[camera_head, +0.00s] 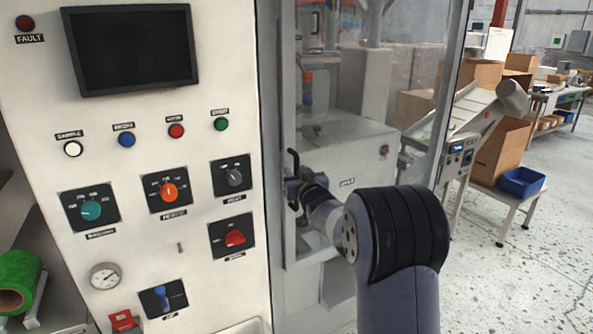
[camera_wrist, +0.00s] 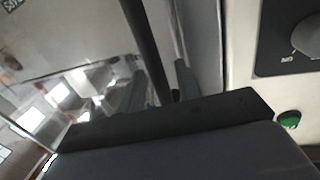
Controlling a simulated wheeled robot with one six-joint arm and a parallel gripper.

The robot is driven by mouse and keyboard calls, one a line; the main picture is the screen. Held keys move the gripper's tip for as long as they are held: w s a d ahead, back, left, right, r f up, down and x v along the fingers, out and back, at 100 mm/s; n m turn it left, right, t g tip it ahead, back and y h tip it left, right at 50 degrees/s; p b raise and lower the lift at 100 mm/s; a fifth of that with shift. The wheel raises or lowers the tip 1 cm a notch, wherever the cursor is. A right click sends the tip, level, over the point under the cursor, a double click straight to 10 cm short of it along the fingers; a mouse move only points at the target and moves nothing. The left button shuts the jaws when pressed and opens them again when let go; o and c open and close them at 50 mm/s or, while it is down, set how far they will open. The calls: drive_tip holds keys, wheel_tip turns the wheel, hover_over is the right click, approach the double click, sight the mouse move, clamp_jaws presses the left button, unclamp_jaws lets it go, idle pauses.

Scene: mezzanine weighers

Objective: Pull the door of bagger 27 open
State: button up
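The door of the bagger is a clear panel in a grey metal frame (camera_head: 277,120), right of the white control panel, and looks shut. Its dark bar handle (camera_head: 293,160) stands upright near the frame's left side. My gripper (camera_head: 297,187) is at the handle's lower part, mostly hidden by my wrist. In the wrist view the handle (camera_wrist: 146,40) runs down between my two fingertips (camera_wrist: 162,88). The fingers look apart, with a gap between the bar and the right finger. Whether the left finger touches the bar is unclear.
The control panel (camera_head: 160,130) with knobs, buttons and a dark screen (camera_head: 131,48) stands close on the left. A sloped conveyor (camera_head: 470,115), cardboard boxes and a blue bin (camera_head: 522,182) are at the right. The speckled floor at the right front is clear.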

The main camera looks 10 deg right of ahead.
drive_tip(key=shift+w, duration=0.25)
drive_tip(key=shift+c, duration=0.4)
clamp_jaws()
